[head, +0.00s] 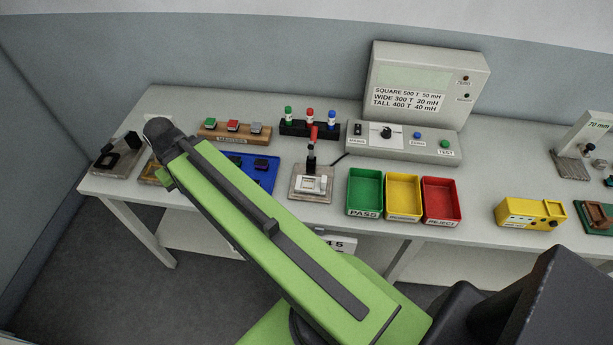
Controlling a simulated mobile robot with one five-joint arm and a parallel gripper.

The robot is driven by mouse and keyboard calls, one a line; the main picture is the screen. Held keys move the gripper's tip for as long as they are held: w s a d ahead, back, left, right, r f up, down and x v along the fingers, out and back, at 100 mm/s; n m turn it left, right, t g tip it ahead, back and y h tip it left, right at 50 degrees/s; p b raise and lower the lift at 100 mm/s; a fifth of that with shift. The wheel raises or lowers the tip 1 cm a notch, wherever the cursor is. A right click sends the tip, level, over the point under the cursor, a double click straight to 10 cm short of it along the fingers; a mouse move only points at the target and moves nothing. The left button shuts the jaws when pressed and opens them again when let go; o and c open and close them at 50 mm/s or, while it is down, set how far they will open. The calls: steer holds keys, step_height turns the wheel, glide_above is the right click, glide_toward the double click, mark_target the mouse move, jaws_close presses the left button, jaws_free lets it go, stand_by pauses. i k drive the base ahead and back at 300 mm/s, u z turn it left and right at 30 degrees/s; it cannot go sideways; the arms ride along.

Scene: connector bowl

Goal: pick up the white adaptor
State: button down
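I cannot make out a white adaptor for certain. A small pale piece (158,119) shows just behind the far end of my arm at the table's left, mostly covered by it. A whitish block (312,184) sits in the small fixture with a red-handled lever, at the middle of the table. My green arm reaches from the lower right to the left part of the table. My gripper is hidden beyond the arm's dark end, so its fingers and anything in them do not show.
Behind the arm lies a blue tray (266,180) with dark parts. Green, yellow and red bins (441,218) line the front edge. A grey tester (405,142) stands behind them. A dark fixture (118,155) is at far left, a yellow box (530,213) at right.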

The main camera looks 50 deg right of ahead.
mark_target(316, 186)
steer(key=z, duration=1)
steer(key=k, duration=1.15)
steer(key=u, duration=0.95)
steer(key=i, duration=1.05)
steer(key=u, duration=0.05)
